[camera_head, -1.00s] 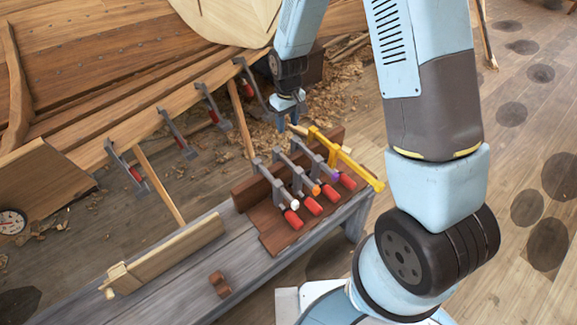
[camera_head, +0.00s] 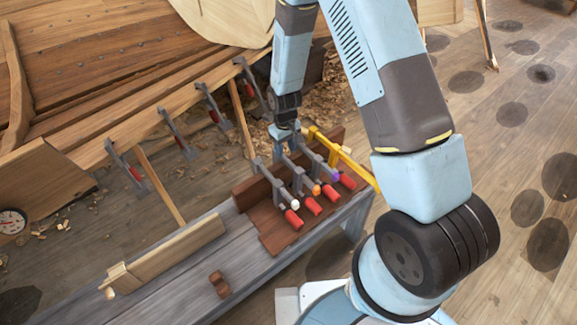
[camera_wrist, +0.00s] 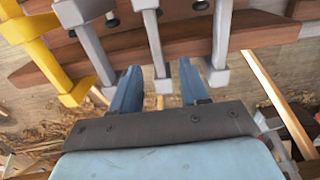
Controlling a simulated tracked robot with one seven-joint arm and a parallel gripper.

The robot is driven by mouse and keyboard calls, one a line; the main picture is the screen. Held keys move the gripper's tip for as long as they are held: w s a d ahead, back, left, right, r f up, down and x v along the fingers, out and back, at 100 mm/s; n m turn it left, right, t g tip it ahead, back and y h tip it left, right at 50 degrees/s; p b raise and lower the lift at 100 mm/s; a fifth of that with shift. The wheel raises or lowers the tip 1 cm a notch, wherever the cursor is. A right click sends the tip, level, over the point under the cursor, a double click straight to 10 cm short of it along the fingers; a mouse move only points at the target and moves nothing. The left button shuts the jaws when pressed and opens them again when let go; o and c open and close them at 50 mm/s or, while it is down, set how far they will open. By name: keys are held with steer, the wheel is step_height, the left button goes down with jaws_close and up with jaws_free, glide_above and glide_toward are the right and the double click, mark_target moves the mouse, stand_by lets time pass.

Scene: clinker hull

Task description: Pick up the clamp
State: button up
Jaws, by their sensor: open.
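Several grey clamps with red handles lie side by side across a brown wooden rack (camera_head: 272,234) on the bench. Coloured ends show on some: a white-ended clamp (camera_head: 276,185), an orange-ended one (camera_head: 316,189) and a purple-ended one (camera_head: 336,177). A yellow clamp (camera_head: 345,158) lies at the right of the row. My gripper (camera_head: 284,140) is open over the row's far side, pointing down. In the wrist view, one grey clamp's bar (camera_wrist: 154,42) stands between the open fingers (camera_wrist: 158,88), with grey bars on either side. Which clamp is meant I cannot tell.
More clamps (camera_head: 176,134) hang along the hull's plank edge at the left. The grey bench (camera_head: 180,270) also holds a wooden plank piece (camera_head: 170,252) and a small brown block (camera_head: 220,284). Wood shavings cover the floor behind the rack.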

mark_target(286, 157)
steer(key=shift+w+d+f, duration=0.1)
steer(key=shift+w+f, duration=0.05)
steer(key=shift+f, duration=1.15)
steer(key=shift+w+f, duration=0.1)
steer(key=shift+f, duration=1.2)
jaws_close()
